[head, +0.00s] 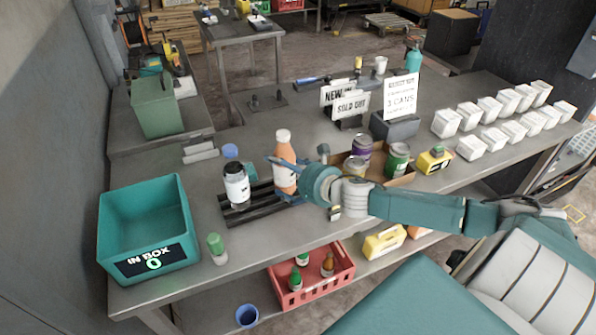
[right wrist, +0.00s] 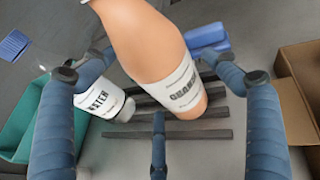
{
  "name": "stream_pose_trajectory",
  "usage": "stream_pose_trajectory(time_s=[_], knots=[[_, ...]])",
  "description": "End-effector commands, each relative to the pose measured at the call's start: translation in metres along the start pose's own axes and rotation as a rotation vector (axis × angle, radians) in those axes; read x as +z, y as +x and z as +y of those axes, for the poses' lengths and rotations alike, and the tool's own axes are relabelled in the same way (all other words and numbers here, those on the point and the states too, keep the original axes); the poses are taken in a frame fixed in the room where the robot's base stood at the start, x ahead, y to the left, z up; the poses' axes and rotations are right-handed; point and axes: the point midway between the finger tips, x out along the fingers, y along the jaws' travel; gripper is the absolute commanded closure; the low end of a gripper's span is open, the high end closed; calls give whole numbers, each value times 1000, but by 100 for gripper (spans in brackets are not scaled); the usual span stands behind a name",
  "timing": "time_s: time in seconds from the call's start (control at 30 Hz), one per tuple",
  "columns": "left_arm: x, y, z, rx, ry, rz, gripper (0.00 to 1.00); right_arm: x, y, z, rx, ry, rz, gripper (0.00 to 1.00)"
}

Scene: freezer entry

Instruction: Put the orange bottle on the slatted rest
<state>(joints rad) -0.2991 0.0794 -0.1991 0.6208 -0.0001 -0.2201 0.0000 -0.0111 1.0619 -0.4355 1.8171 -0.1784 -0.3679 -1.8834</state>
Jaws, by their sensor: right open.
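The orange bottle (head: 284,150), with a white cap and white label, stands upright at the right part of the black slatted rest (head: 238,217). In the right wrist view the bottle (right wrist: 150,45) has its base over the dark slats (right wrist: 190,134) and looks in contact with them. My right gripper (head: 279,178) reaches in from the right around the bottle. In the wrist view its blue fingers (right wrist: 160,92) are spread wide, with gaps beside the bottle. A white bottle with a dark cap (head: 236,190) stands at the left of the rest. My left gripper is out of view.
A teal bin (head: 118,225) stands at the left and a small green-capped bottle (head: 216,250) near the front edge. A cardboard box of cans (head: 403,180) is right of the gripper. Signs (head: 348,107) and white tubs (head: 490,108) stand farther back.

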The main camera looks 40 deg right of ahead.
Motion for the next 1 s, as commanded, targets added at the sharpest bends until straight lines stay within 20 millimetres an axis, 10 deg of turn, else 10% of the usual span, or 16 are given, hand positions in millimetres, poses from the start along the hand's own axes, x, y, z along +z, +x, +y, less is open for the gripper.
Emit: stream_pose_trajectory(time_s=[0.6,1.0], knots=[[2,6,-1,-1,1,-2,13,-1,-84,2,3,1,4,13],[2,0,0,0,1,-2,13,0,-105,1,1,-2,0,13]])
